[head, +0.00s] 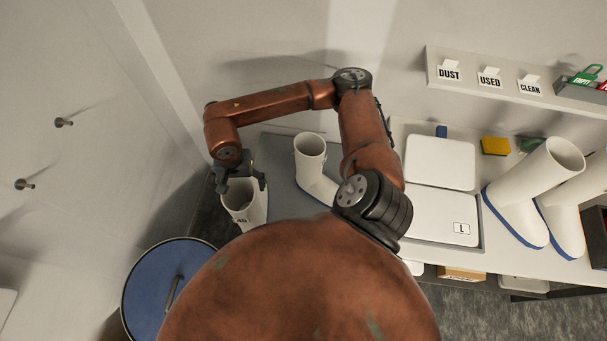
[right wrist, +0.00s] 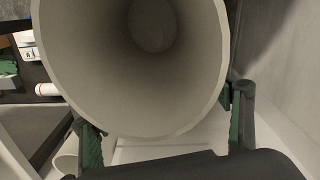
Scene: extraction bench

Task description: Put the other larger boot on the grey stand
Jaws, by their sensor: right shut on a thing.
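A white boot (head: 243,203) is in my right gripper (head: 241,184), at the left end of the bench. In the right wrist view its round open mouth (right wrist: 130,122) fills most of the picture, and the green-padded fingers (right wrist: 163,128) are shut on its shaft from both sides. The grey stand (head: 284,198) lies just right of the held boot. Another white boot (head: 311,160) stands upright on it. I cannot tell whether the held boot's sole, hidden from view, touches anything. My left gripper is not in view.
Two more white boots with blue soles (head: 520,205) (head: 568,225) stand at the right. A white two-panel tray (head: 440,162) marked L lies mid-bench. A labelled shelf (head: 500,85) hangs behind. A blue round lid (head: 150,285) is at lower left.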

